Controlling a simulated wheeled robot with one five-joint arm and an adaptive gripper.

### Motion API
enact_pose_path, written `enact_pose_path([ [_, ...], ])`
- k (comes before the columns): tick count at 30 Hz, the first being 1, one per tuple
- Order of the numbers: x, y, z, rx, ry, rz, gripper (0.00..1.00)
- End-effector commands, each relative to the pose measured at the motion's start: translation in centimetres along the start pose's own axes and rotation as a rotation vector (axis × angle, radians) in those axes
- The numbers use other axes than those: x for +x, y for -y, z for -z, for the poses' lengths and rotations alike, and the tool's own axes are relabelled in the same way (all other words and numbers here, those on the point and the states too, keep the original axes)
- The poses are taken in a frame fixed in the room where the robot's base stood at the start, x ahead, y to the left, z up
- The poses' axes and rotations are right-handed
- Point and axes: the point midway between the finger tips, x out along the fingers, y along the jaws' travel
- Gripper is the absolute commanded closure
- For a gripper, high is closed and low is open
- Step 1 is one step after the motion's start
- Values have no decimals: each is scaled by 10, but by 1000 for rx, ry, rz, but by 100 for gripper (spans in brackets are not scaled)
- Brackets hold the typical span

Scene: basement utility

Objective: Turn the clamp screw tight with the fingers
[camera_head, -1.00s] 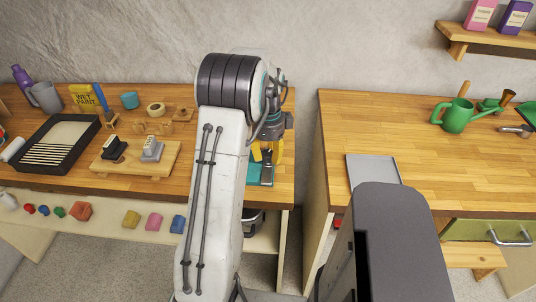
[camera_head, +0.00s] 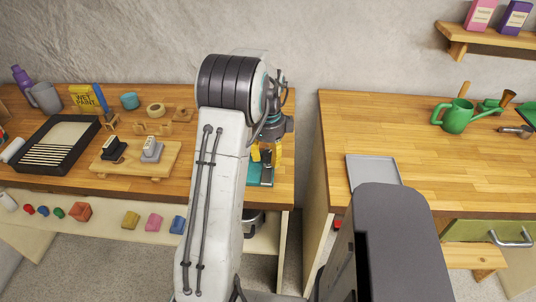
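My gripper (camera_head: 267,155) points down at the right end of the left workbench (camera_head: 205,108), mostly behind my own white arm. Yellow parts show around its dark fingers, and I cannot tell whether they belong to the gripper or to a clamp. A teal piece (camera_head: 261,174) lies on a grey base just below the fingers. The clamp screw itself cannot be made out. Whether the fingers touch anything or are shut is too small and too hidden to tell.
A small wooden board (camera_head: 165,167) with two stamp-like blocks and a black tray (camera_head: 85,131) stand to the left. A gap separates the left bench from the right bench (camera_head: 400,125). A grey tray (camera_head: 360,163) and a green watering can (camera_head: 456,115) are on the right bench.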

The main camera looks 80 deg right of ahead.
Motion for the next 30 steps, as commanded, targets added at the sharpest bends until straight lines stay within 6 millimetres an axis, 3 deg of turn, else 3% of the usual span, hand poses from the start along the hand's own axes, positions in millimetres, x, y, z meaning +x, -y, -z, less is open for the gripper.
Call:
enact_pose_path([
  [7, -1, 1, 0, -1, 1, 4, 38],
  [17, -6, 2, -1, -1, 2, 8, 38],
  [23, -30, 2, -1, -1, 3, 11, 38],
  [30, -71, 2, -1, -1, 2, 10, 38],
])
